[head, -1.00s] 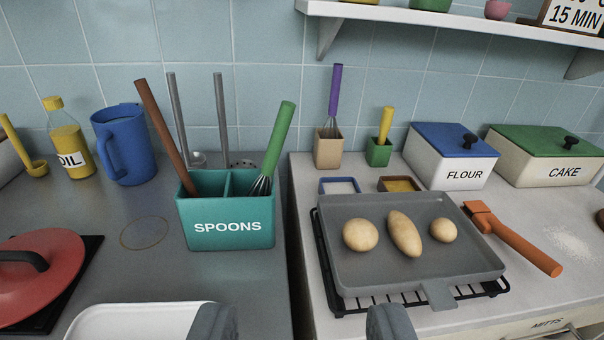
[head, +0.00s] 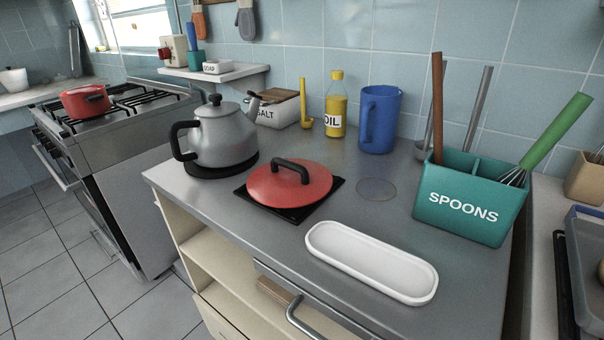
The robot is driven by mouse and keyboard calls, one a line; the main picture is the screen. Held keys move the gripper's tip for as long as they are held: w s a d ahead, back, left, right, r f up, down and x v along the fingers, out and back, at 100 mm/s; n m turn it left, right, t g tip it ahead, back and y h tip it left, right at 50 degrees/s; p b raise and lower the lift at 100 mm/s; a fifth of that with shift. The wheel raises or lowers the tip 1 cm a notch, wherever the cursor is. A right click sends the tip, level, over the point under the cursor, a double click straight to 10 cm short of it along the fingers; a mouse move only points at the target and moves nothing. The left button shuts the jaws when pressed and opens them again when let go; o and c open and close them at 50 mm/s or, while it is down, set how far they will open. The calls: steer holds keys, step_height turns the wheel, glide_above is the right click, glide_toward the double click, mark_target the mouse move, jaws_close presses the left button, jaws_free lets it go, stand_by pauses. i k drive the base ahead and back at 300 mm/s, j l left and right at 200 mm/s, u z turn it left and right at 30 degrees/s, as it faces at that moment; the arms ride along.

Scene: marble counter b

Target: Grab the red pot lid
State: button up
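The red pot lid (head: 262,187) with a black arched handle (head: 291,166) lies on a black square trivet (head: 284,213) on the grey counter, near the middle of the view. Its handle stands up and is unobstructed. A red pot (head: 86,101) sits on the stove at the far left. My gripper is not visible in the current view.
A grey kettle (head: 218,138) stands close behind and left of the lid. A white oval tray (head: 372,262) lies in front right. The blue jug (head: 380,119), oil bottle (head: 335,105) and teal spoons holder (head: 464,203) stand behind and right.

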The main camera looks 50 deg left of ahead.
mark_target(281, 182)
steer(key=j+u, duration=0.3)
steer(key=u, duration=0.15)
steer(key=i+j+u, duration=0.15)
steer(key=u, duration=0.35)
steer(key=j, duration=0.1)
